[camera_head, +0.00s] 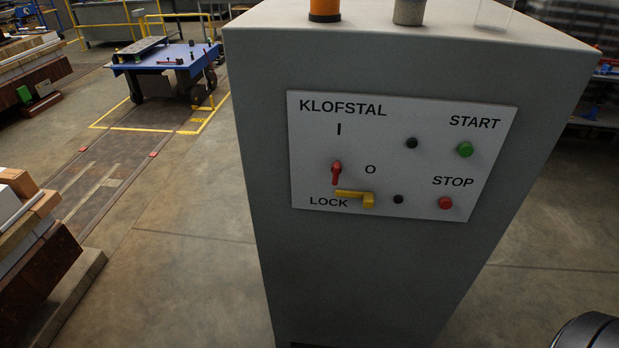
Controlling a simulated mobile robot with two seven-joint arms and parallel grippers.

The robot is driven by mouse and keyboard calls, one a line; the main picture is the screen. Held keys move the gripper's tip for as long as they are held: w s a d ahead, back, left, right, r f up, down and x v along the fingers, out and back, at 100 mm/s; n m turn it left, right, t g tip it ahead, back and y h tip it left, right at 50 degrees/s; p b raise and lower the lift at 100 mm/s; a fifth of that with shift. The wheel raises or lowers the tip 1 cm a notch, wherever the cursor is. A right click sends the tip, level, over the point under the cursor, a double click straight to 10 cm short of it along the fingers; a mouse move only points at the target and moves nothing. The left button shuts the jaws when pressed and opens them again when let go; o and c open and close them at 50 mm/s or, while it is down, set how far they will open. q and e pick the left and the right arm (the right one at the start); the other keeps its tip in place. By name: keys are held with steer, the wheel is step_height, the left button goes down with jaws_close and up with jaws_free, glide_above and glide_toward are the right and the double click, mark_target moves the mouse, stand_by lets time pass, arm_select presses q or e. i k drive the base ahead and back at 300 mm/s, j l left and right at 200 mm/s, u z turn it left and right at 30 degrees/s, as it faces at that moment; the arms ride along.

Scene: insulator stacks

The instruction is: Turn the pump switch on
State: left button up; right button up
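A grey cabinet (350,262) stands upright in front of me in the head view, with a white control panel (390,120) marked KLOFSTAL. The red rotary switch (336,171) is at the panel's lower left. Its handle looks about vertical, below the "I" mark and left of the "O" mark; which end is its pointer is too small to tell. A yellow lock lever (356,196) lies roughly level just below the switch, above and right of the word LOCK. Neither gripper shows, and nothing touches the panel.
A green START button (465,149) and a red STOP button (445,202) sit at the panel's right, with two black knobs beside them. An orange object (324,10) stands on the cabinet top. Stacked blocks (32,225) are at left. The space before the panel looks clear.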

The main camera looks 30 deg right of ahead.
mark_target(335, 168)
steer(key=j, duration=0.45)
steer(key=i+j, duration=0.1)
steer(key=j, duration=0.4)
steer(key=j+z, duration=0.25)
steer(key=z, duration=0.15)
steer(key=j+z, duration=0.25)
steer(key=z, duration=0.55)
